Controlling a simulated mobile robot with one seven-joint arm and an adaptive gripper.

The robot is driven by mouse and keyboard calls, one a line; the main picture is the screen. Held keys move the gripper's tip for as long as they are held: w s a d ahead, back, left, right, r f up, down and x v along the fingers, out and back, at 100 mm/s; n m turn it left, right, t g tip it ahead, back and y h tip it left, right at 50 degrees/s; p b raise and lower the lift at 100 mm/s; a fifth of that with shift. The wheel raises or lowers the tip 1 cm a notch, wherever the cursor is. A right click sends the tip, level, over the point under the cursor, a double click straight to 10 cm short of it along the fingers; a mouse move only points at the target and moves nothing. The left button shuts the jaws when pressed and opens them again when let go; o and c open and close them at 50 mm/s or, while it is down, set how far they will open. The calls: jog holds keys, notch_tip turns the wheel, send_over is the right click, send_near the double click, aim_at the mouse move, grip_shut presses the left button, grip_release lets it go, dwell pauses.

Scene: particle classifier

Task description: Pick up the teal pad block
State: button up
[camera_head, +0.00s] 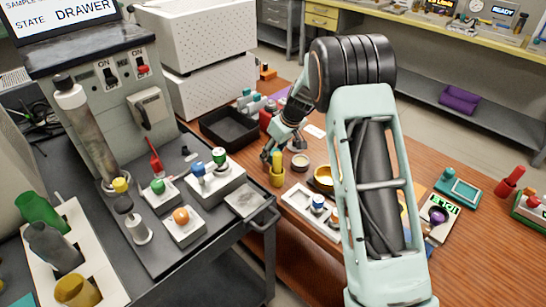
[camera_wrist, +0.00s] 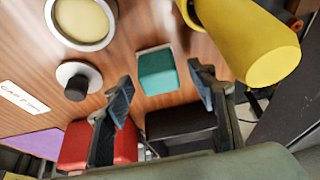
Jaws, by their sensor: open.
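The teal pad block (camera_wrist: 157,72) rests on the wooden table in the wrist view, in the middle of the picture. My gripper (camera_wrist: 160,78) is open, with one dark finger to the left of the block and one to the right in the picture. The fingers hold nothing, and the height between them and the block is hard to judge. In the head view my gripper (camera_head: 274,152) points down over the table, beside a yellow cup. I cannot make out the teal pad block for certain in the head view.
A yellow cup (camera_wrist: 252,42) stands close at right in the wrist view. A red block (camera_wrist: 84,146) and a black block (camera_wrist: 182,122) lie below the teal one. A black knob (camera_wrist: 76,82) and a round dish (camera_wrist: 82,22) are at left. A black tray (camera_head: 228,128) is nearby.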

aim_at(273, 151)
jog(key=shift+a+f, duration=0.1)
jog(key=shift+f, duration=0.1)
jog(key=shift+c, duration=0.6)
jog(key=c, duration=1.1)
notch_tip(273, 151, up, 10)
jog(key=shift+r+p, duration=0.1)
jog(key=shift+p, duration=0.25)
jog(key=o, duration=0.5)
jog(key=c, duration=0.4)
